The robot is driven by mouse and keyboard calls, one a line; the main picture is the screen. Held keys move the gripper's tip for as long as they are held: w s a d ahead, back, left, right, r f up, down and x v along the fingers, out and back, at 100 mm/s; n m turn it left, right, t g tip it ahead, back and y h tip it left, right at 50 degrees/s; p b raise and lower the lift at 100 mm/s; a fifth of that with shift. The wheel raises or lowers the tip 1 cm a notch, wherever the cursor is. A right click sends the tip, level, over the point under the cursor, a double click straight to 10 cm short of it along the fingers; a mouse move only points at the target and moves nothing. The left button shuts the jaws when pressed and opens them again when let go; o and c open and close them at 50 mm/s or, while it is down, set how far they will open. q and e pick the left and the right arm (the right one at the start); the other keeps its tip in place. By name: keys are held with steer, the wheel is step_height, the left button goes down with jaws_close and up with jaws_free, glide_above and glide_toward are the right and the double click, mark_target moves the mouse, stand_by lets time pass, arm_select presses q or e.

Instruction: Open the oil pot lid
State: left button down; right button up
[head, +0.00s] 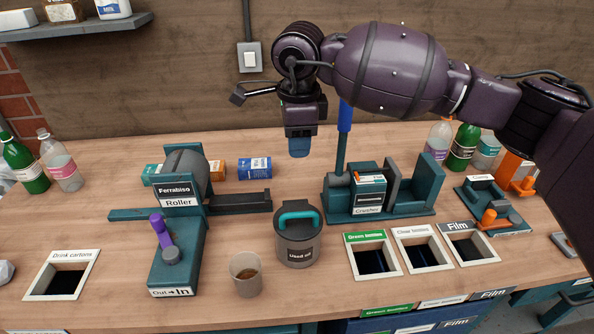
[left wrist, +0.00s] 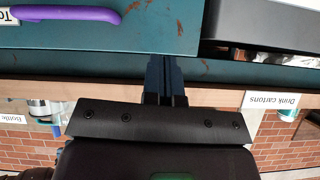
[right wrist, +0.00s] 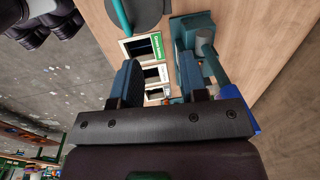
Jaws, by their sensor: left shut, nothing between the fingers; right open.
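The oil pot (head: 296,250) is a dark grey pot labelled "Used oil", standing upright on the wooden table. Its lid (head: 296,226) is on top and carries a teal loop handle (head: 296,215). My right gripper (head: 299,147) is in the air above and behind the pot, apart from it. In the right wrist view its two blue fingers (right wrist: 158,80) are spread with nothing between them, and part of the pot (right wrist: 138,12) shows at the top. My left gripper (left wrist: 166,80) shows only in the left wrist view, fingers together and empty, near a teal surface.
A cup (head: 246,274) with brown contents stands just left of the pot. The roller press (head: 182,200) is further left. The crusher (head: 369,193) with its blue-handled lever stands right of the pot. Square holes with a green-bottles frame (head: 372,255) lie at right front.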

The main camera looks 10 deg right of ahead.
arm_select(q)
steer(key=shift+s+f, duration=0.1)
steer(key=shift+s, duration=0.05)
arm_select(e)
steer(key=shift+s+r, duration=0.15)
steer(key=shift+r, duration=0.9)
steer(key=m+g+y+b, duration=0.15)
steer(key=y+b, duration=0.25)
steer(key=y, duration=1.4)
glide_toward(310, 212)
steer(key=shift+m, duration=0.45)
steer(key=a, duration=0.8)
steer(key=shift+s+a+f+p, duration=0.1)
steer(key=shift+a+f+p, duration=0.2)
steer(key=shift+f+p, duration=0.05)
steer(key=shift+a, duration=0.7)
arm_select(q)
steer(key=shift+w+d+f, duration=0.1)
steer(key=shift+f, duration=0.5)
steer(key=shift+w+d+f, duration=0.1)
steer(key=shift+f, duration=0.5)
